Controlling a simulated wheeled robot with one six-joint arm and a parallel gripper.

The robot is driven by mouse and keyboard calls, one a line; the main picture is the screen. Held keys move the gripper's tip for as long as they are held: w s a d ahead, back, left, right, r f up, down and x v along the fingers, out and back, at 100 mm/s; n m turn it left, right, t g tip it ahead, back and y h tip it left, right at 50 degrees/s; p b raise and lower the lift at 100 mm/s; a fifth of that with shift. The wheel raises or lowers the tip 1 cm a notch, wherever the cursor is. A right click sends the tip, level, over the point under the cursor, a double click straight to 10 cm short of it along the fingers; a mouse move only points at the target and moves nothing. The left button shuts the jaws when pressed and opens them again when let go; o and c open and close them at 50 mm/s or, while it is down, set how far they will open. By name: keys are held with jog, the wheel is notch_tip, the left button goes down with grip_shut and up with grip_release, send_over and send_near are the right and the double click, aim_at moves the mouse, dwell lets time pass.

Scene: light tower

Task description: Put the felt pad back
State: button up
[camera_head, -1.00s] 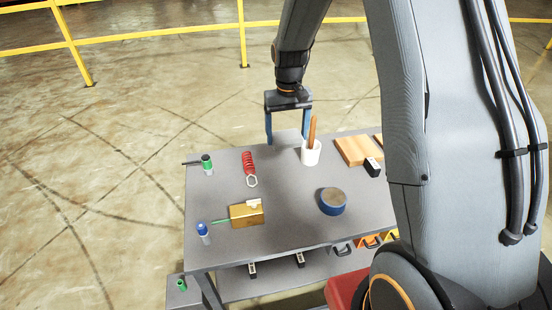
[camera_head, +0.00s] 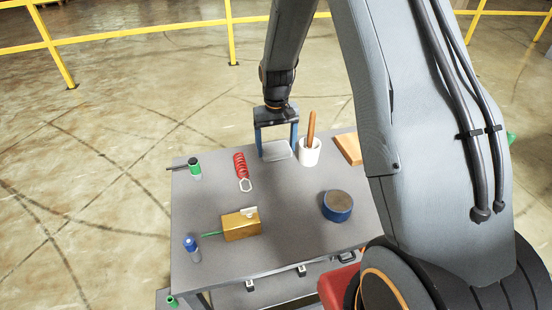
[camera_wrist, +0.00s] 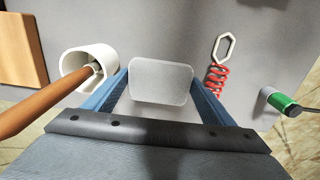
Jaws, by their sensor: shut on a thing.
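The felt pad (camera_head: 277,150) is a light grey, flat piece with rounded corners, near the far edge of the grey table (camera_head: 285,230). In the wrist view the pad (camera_wrist: 162,82) lies between the two blue fingers. My gripper (camera_head: 277,147) points down and is shut on the pad by its two sides. The wrist view shows the fingers of my gripper (camera_wrist: 161,78) on either side of it. I cannot tell whether the pad touches the tabletop or hangs just above it.
A white cup (camera_head: 309,153) with a wooden handle (camera_head: 311,127) stands close beside the gripper. A red coil (camera_head: 240,165), green-capped cylinder (camera_head: 195,168), brass block (camera_head: 240,225), blue-topped bottle (camera_head: 192,248), blue round tin (camera_head: 338,206) and wooden board (camera_head: 349,148) are also on the table. The table's middle is clear.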

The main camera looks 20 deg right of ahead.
aim_at(276, 158)
jog(key=shift+f+p, duration=0.5)
jog(key=shift+f, duration=2.1)
jog(key=shift+f, duration=0.1)
jog(key=o, duration=1)
notch_tip(276, 158, up, 12)
jog(key=b, duration=0.2)
jog(key=shift+b, duration=0.35)
jog(key=shift+t, duration=0.3)
jog(key=s+r, duration=0.1)
jog(key=s, duration=0.7)
jog(key=s+r, duration=0.1)
jog(key=s, duration=0.7)
jog(key=s+r, duration=0.2)
jog(key=s, duration=0.6)
jog(key=shift+s, duration=0.4)
